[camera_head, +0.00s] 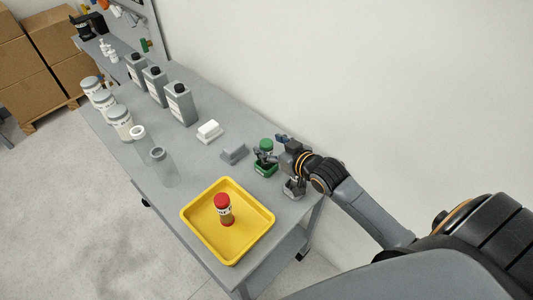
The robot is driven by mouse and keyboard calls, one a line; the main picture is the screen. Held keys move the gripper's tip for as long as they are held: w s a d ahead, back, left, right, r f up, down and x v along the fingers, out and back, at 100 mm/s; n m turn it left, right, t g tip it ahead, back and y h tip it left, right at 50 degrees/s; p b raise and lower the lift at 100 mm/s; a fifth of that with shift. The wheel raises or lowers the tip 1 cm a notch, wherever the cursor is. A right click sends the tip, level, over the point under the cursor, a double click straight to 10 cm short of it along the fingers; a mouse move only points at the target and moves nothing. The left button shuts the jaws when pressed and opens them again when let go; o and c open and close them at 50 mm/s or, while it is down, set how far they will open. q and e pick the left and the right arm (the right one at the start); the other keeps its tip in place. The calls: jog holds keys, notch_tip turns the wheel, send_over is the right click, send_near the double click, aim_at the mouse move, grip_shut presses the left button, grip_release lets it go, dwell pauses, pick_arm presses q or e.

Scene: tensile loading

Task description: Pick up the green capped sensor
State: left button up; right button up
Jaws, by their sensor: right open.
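The green capped sensor (266,145) stands upright at the right end of the grey bench, in or just behind a small green holder (265,169). My right gripper (274,155) comes in from the right and is open beside the sensor, with its fingers close to the sensor's body. The fingers partly hide the sensor below its cap. I cannot tell whether they touch it. My left gripper is not in view.
A yellow tray (191,216) with a red-capped bottle (224,209) sits at the bench's near end. A grey block (234,153) and a white block (209,131) lie left of the sensor. Grey bottles (182,106), white jars (120,124) and clear cylinders (163,168) stand farther left. A wall runs behind.

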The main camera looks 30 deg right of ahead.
jog(key=shift+x, duration=1.45)
jog(key=shift+s, duration=0.1)
jog(key=c, duration=0.5)
grip_shut()
